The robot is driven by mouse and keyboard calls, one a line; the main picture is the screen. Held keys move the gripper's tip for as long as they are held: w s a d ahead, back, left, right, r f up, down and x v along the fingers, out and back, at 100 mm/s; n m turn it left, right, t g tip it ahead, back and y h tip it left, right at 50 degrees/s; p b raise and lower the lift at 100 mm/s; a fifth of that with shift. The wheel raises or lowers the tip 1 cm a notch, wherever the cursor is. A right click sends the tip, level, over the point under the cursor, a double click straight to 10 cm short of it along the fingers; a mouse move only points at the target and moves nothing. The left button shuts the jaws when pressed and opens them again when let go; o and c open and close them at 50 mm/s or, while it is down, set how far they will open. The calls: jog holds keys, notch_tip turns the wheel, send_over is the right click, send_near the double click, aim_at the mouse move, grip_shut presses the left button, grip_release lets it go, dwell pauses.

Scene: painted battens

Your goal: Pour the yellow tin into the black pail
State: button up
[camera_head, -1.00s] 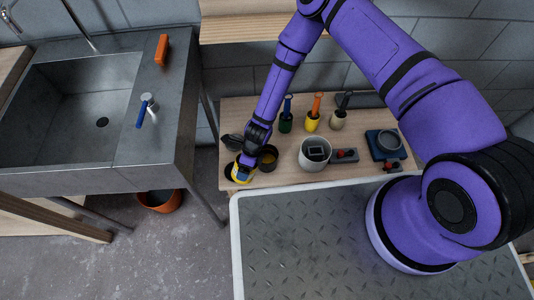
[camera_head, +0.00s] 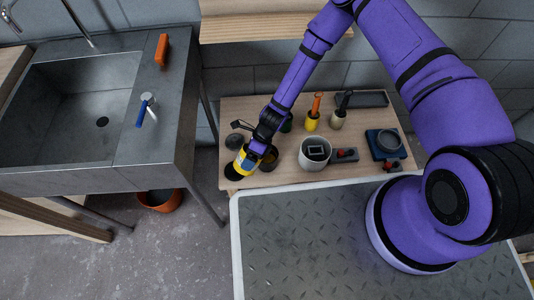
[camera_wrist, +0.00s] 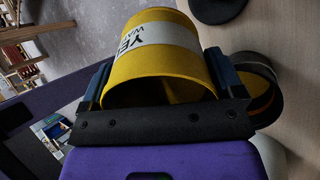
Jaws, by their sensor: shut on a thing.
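My gripper (camera_wrist: 160,92) is shut on the yellow tin (camera_wrist: 165,45), which has a white label band. The open rim of the tin shows towards the wrist camera, with shaded yellow inside; no flowing paint is visible. In the head view the tin (camera_head: 244,162) is held tilted over the left end of the low wooden table. The black pail (camera_head: 269,158) stands on the table just right of the tin, partly hidden by my gripper. In the wrist view the pail (camera_wrist: 273,75) shows yellow inside.
A dark round disc (camera_head: 232,171) lies by the tin. A pale grey bucket (camera_head: 314,153), brush pots such as the yellow one (camera_head: 312,121), a switch box (camera_head: 346,155) and a blue scale (camera_head: 385,146) stand to the right. A metal sink (camera_head: 90,110) is at left.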

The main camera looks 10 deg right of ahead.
jog(key=shift+w+d+f+g+y, duration=0.15)
jog(key=shift+d+f+g+y, duration=0.15)
jog(key=shift+g+y, duration=0.25)
dwell(0.5)
jog(key=shift+w+d+r+g+y+p, duration=0.1)
jog(key=shift+r+g+y+p, duration=0.35)
jog(key=shift+y, duration=0.3)
jog(key=shift+d+r+g+y+p, duration=0.1)
jog(key=shift+r+g+y+p, duration=0.15)
jog(key=shift+g+y+p, duration=0.35)
dwell(2.0)
jog(key=shift+w+d+f+g+y, duration=0.15)
jog(key=shift+f+g+y, duration=0.2)
jog(key=shift+y, duration=0.55)
dwell(1.1)
jog(key=shift+w+d+r+g+y+p, duration=0.3)
jog(key=shift+w+d+g+y, duration=0.15)
jog(key=shift+d+y, duration=0.15)
dwell(1.0)
